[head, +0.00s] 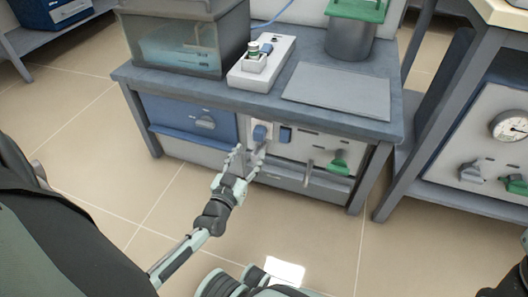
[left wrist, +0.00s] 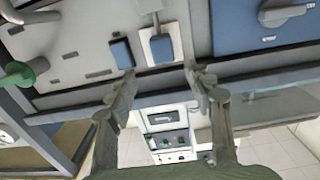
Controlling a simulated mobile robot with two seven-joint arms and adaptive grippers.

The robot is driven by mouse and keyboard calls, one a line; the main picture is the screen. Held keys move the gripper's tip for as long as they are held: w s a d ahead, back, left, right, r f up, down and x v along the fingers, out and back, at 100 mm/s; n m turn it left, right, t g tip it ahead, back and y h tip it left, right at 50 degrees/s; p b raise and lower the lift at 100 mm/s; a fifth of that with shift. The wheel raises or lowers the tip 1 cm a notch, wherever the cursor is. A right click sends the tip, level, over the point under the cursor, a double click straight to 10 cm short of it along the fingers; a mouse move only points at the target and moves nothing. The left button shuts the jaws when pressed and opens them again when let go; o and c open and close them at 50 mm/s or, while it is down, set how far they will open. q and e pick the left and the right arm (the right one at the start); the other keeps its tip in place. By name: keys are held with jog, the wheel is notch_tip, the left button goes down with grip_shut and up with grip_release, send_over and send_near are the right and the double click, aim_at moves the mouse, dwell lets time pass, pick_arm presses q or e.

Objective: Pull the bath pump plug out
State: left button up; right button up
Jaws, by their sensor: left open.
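The blue plug (head: 260,132) sits in a white socket plate (head: 262,125) on the bench's front panel. In the left wrist view, the plug (left wrist: 161,48) is on its white plate, just beyond the fingers. My left gripper (head: 250,151) is open in front of the panel, just below the plug. In the left wrist view its fingers (left wrist: 160,74) are spread, with nothing held between them. No contact with the plug shows. A similar blue block (head: 285,134), perhaps a switch, is right beside the socket. My right gripper is not in view.
A green-handled valve (head: 338,163) sticks out of the panel to the right. A blue panel with a knob (head: 205,122) is to the left.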

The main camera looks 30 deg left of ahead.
aim_at(257, 135)
pick_arm(q)
jog(key=b+x, duration=0.1)
jog(key=x, duration=0.3)
jog(key=b+x, duration=0.1)
jog(key=x, duration=0.3)
jog(key=shift+s+a+r, duration=0.1)
jog(key=shift+a, duration=0.1)
grip_shut()
